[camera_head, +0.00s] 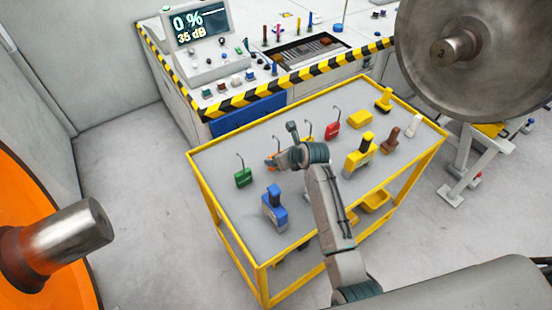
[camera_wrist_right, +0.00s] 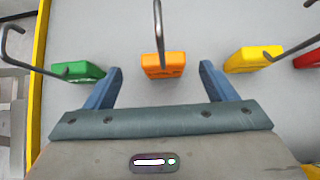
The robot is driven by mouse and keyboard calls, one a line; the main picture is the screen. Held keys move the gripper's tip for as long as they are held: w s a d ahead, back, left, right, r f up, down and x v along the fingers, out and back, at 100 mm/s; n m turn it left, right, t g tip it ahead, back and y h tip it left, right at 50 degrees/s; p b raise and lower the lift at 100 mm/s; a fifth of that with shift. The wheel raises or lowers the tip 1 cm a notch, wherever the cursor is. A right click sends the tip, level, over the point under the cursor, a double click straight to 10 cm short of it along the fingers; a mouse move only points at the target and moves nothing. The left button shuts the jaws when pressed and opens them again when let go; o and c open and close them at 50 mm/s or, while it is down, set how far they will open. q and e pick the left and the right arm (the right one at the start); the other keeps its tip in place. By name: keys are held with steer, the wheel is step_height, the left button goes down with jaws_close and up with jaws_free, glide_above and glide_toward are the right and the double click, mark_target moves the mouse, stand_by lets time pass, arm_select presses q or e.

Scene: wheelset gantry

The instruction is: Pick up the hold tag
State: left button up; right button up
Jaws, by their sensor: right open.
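Several coloured tags with upright wire hooks stand in a row on the grey-topped cart: a green tag (camera_head: 243,178), an orange tag (camera_wrist_right: 163,66), a yellow tag (camera_wrist_right: 252,60) and a red tag (camera_head: 332,131). I cannot read which one is marked as hold. My right gripper (camera_wrist_right: 160,71) is open and empty. In the right wrist view the orange tag sits between its fingertips, with a gap on both sides, and its hook rises toward the camera. In the head view my right gripper (camera_head: 281,146) partly hides the orange and yellow tags. My left gripper is out of view.
A striped-edge control bench (camera_head: 270,92) is behind. Large wheels flank the cart, orange left (camera_head: 30,180), grey right (camera_head: 490,70).

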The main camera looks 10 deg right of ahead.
steer(key=shift+w+a+f+p, duration=0.1)
steer(key=shift+w+f+p, duration=0.3)
steer(key=shift+p, duration=0.15)
steer(key=p+x, duration=0.1)
steer(key=x, duration=0.2)
steer(key=shift+f, duration=0.1)
steer(key=shift+w+f, duration=0.2)
steer(key=shift+f, duration=0.2)
steer(key=c, duration=1.1)
